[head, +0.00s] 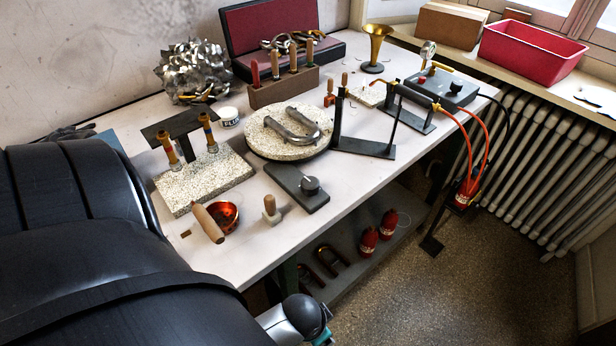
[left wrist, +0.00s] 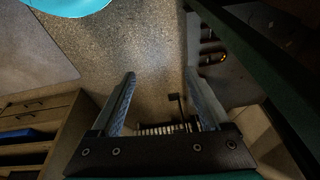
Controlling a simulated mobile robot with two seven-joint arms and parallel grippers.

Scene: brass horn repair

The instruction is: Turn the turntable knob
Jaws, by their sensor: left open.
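The turntable knob (head: 309,184) is a round dark knob with a light top. It sits on a flat dark grey control box (head: 296,190) near the front edge of the bench. The round speckled turntable (head: 258,139) lies just behind the box, with a bent grey metal tube (head: 299,131) on top. My left gripper (left wrist: 162,92) is open and empty in the left wrist view, with floor and a radiator beyond its fingers. The knob does not show in that view. My left gripper's fingers are not visible in the head view, and my right gripper is in neither view.
A wooden-handled copper ladle (head: 222,215) and a small wooden-handled tool (head: 271,209) stand left of the control box. A black stand (head: 362,147) rises to its right. A lower shelf (head: 362,268) holds red bottles. A drawer cabinet (left wrist: 40,115) shows in the left wrist view.

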